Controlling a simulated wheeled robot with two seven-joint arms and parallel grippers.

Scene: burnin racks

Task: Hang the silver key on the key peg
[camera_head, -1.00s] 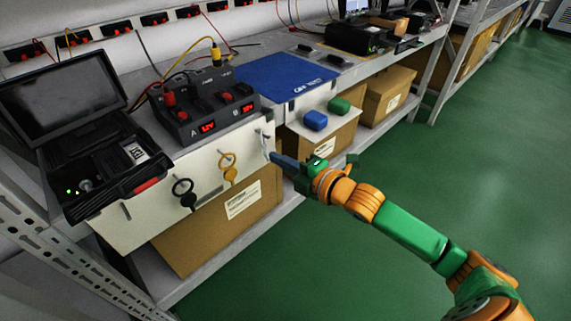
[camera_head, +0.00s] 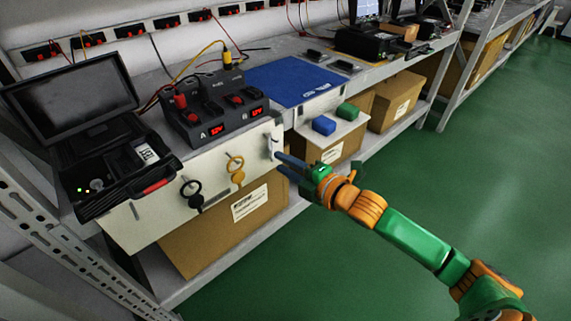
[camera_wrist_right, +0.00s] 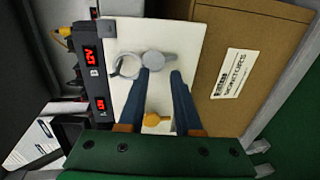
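The white key board (camera_head: 150,226) hangs on the front of the bench shelf. The silver key (camera_head: 271,146) is at the board's right end, and its pale ring (camera_wrist_right: 126,66) lies against the board in the right wrist view. A grey rounded part is beside the ring; I cannot tell whether the ring is around the peg. My right gripper (camera_head: 281,162) is just in front of the key, and its two blue fingers (camera_wrist_right: 163,85) stand apart with a gap between them. A black key (camera_head: 192,190) and a yellow key (camera_head: 236,170) hang farther left. My left gripper is out of view.
A power supply (camera_head: 215,118) with red displays and an open black case (camera_head: 115,180) stand above the board. A cardboard box (camera_head: 215,235) is below it. A blue mat (camera_head: 295,82) lies to the right. Green floor is free at right.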

